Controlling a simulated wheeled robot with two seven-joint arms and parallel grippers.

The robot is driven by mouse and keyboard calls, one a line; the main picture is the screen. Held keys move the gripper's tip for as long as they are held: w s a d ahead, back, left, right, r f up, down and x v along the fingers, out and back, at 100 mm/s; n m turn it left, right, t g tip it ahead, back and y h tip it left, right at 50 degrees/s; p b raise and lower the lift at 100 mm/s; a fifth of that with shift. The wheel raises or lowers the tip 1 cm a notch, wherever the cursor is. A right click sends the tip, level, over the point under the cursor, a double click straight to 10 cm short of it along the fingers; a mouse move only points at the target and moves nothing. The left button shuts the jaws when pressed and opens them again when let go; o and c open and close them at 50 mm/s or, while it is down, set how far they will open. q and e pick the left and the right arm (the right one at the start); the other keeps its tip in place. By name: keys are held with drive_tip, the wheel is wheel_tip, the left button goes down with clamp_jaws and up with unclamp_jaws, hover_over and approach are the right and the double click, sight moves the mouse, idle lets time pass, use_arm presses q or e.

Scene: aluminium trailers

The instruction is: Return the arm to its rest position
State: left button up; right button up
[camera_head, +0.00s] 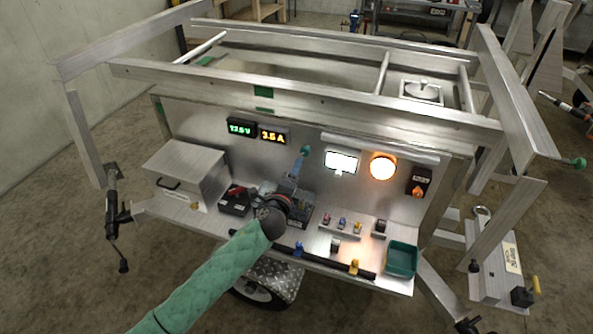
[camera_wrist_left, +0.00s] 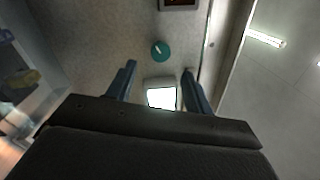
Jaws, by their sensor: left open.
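My left arm, in a green sleeve (camera_head: 205,285), comes in from the lower left of the head view. It reaches over the trailer's work shelf towards the upright metal panel. My left gripper (camera_head: 299,165) points at the panel, with its blue-grey fingers below a round teal knob (camera_head: 305,151). In the left wrist view the gripper (camera_wrist_left: 159,70) is open, its two fingers apart with nothing between them. The teal knob shows beyond the fingertips in that view (camera_wrist_left: 161,50). My right arm and gripper are not in view.
The shelf holds a metal box (camera_head: 185,172), small coloured parts and a green bin (camera_head: 402,259). The panel carries a lit white lamp (camera_head: 341,161), a round orange lamp (camera_head: 383,167) and digital displays (camera_head: 257,132). The trailer's upper rail (camera_head: 300,97) runs above. Floor shows at the left.

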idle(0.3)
use_arm(q)
drive_tip(key=s+a+f+n+g+y, duration=0.3)
drive_tip(key=s+a+f+n, duration=0.25)
drive_tip(key=s+n, duration=0.3)
drive_tip(key=s+a+f+n+g+y, duration=0.45)
drive_tip(key=s+a+n, duration=0.25)
drive_tip(key=s, duration=0.3)
drive_tip(key=s+a+f+n+g+h, duration=0.1)
drive_tip(key=s+a+f+n+g, duration=0.2)
drive_tip(key=s, duration=0.9)
drive_tip(key=s+a+f+n+g+h, duration=0.1)
drive_tip(key=s+a+n+g, duration=0.25)
drive_tip(key=s, duration=0.85)
wheel_tip(320, 180, down, 21)
drive_tip(key=w+d+g, duration=0.1)
drive_tip(key=d, duration=0.1)
drive_tip(key=s+f, duration=0.3)
drive_tip(key=f, duration=0.7)
drive_tip(key=s+d+f+g, duration=0.1)
drive_tip(key=s+f, duration=0.2)
drive_tip(key=f, duration=0.8)
drive_tip(key=shift+s+f+n, duration=0.2)
drive_tip(key=shift+f+n, duration=0.1)
drive_tip(key=shift+n, duration=0.1)
drive_tip(key=shift+d, duration=0.1)
